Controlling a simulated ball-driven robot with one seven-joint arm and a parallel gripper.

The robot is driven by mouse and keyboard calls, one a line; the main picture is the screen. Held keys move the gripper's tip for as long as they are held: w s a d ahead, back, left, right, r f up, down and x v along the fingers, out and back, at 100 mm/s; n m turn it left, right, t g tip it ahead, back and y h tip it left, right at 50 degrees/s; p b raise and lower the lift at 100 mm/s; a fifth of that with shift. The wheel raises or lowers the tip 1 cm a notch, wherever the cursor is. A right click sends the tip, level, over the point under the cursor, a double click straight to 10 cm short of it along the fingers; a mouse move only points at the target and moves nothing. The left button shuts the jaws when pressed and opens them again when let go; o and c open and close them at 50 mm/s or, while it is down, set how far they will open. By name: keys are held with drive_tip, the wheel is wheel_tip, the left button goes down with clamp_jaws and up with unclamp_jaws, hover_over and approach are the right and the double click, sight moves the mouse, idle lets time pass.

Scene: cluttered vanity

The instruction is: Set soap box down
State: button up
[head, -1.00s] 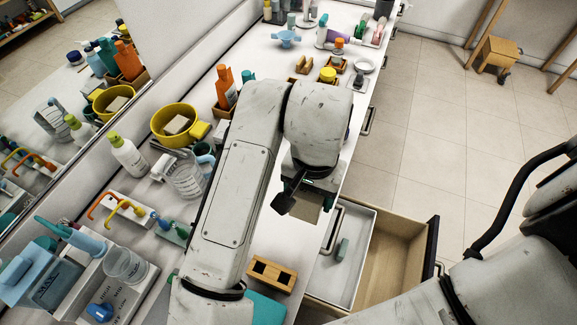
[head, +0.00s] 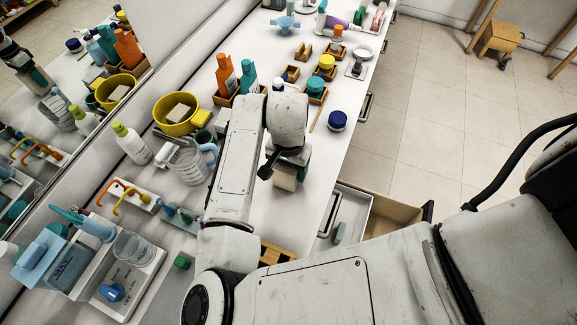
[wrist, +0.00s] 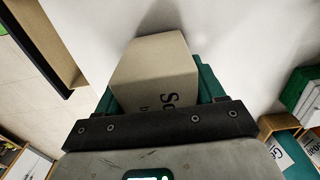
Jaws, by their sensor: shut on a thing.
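The soap box is a beige block with dark lettering that begins "So" in the wrist view (wrist: 155,68). My gripper (wrist: 160,88) is shut on it, with teal fingers on both sides. In the head view the soap box (head: 286,180) shows just below my gripper (head: 290,166), over the bare part of the white counter (head: 318,165). I cannot tell whether its underside touches the counter. My wrist and fingers hide part of the box.
An open drawer (head: 383,218) sticks out below the counter's right edge. A dark blue jar (head: 337,121) stands near that edge. A clear jug (head: 190,163) and yellow tub (head: 178,115) stand left. A wooden holder (head: 275,254) lies in front.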

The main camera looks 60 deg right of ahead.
drive_tip(key=shift+f, duration=0.25)
drive_tip(key=o, duration=1.2)
drive_tip(key=shift+r, duration=0.1)
wheel_tip(320, 180, up, 12)
drive_tip(key=shift+r+b, duration=0.1)
drive_tip(key=shift+b, duration=0.45)
